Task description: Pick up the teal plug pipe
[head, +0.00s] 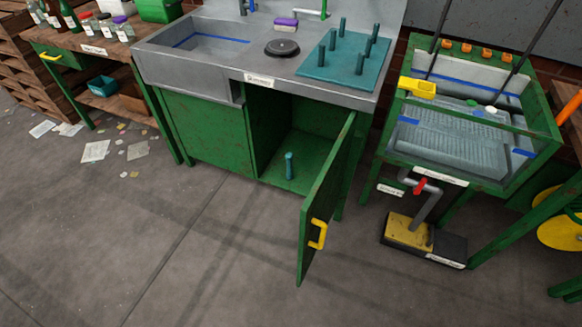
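A small teal plug pipe (289,166) stands upright on the floor of the green cabinet (207,135) under the grey sink counter. The cabinet's right door (327,200), with a yellow handle (317,234), is swung open toward me, so the pipe shows through the opening. On the counter, a teal board (318,68) carries several upright teal pegs of similar colour. My gripper is not in view.
A dark round disc (282,48) and a purple-topped sponge (285,24) lie on the counter. A green-framed wash basin (460,125) with a pedal (409,232) stands at right. A bottle table (95,45) is at left. The floor in front is mostly clear, with scattered paper at left.

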